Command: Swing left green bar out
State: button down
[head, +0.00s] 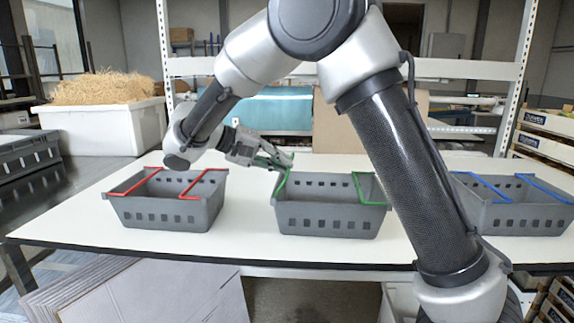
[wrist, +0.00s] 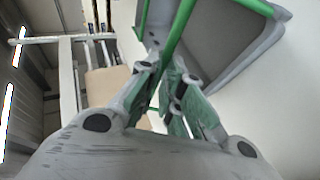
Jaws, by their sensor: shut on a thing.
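The middle grey crate (head: 328,224) stands on the white table with two green bars at its top. The left green bar (head: 281,183) is at the crate's left end, and the right green bar (head: 360,188) is at its right end. My gripper (head: 285,160) is at the far end of the left green bar, with its fingers closed on it. In the wrist view, the green bar (wrist: 177,30) runs down between the fingers of my gripper (wrist: 170,75), and the grey crate (wrist: 215,45) is beyond. The fingers partly hide the gripped end.
A grey crate with red bars (head: 170,212) stands to the left, and one with blue bars (head: 515,218) to the right. The white table (head: 245,225) is clear between the crates. A white bin of straw (head: 100,125) stands behind left.

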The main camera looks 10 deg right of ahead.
jog(key=a+h, duration=0.1)
jog(key=h, duration=0.1)
jog(key=w+a+n+h, duration=0.1)
jog(key=h, duration=0.1)
jog(key=shift+a+f+n+g+h, duration=0.2)
jog(key=shift+a+n+g+h, duration=0.1)
jog(key=shift+a+h, duration=0.1)
dwell(0.4)
jog(key=c, duration=1.6)
grip_release()
jog(key=shift+o, duration=0.2)
